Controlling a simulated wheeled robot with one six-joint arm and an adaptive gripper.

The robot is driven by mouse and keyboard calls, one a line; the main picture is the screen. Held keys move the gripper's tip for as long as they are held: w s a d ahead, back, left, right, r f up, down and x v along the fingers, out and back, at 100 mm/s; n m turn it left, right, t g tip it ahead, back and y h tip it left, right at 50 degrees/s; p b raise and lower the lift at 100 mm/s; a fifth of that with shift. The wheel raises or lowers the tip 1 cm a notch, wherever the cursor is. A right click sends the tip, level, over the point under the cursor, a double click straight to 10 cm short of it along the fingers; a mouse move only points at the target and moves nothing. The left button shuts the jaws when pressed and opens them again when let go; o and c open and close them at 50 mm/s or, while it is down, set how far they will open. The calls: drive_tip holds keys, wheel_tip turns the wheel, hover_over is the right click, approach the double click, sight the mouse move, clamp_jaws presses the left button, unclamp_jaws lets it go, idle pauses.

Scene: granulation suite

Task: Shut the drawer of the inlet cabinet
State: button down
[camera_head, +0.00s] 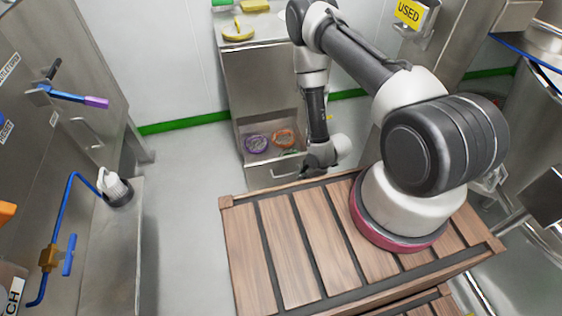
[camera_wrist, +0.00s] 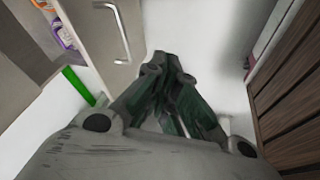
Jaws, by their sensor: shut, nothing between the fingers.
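The inlet cabinet (camera_head: 262,82) is a grey metal unit against the back wall. Its low drawer (camera_head: 272,175) stands open, with its front panel and bar handle facing the wooden deck. Coloured rings lie inside, one purple (camera_head: 256,143) and one orange (camera_head: 284,138). In the wrist view the drawer front (camera_wrist: 98,22) and its handle (camera_wrist: 121,36) are at upper left. My gripper (camera_head: 309,168) is by the right end of the drawer front. In the wrist view my gripper (camera_wrist: 166,58) is shut and empty, apart from the handle. Whether it touches the panel cannot be told.
A wooden slatted deck (camera_head: 265,262) lies in front of the drawer; its side shows at right in the wrist view. Yellow things sit on the cabinet top (camera_head: 262,30). A steel bench (camera_head: 112,240) with a blue pipe stands at left. Grey floor (camera_head: 185,190) is free between.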

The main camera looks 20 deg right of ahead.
drive_tip(key=w+a+r+n+t+y, duration=0.1)
drive_tip(key=w+a+r+n+t, duration=0.15)
drive_tip(key=w, duration=0.25)
approach(276, 162)
wheel_tip(276, 162, down, 5)
drive_tip(key=a, duration=0.2)
drive_tip(key=shift+w+r, duration=0.1)
drive_tip(key=shift+w, duration=1.05)
drive_tip(key=shift+w, duration=0.15)
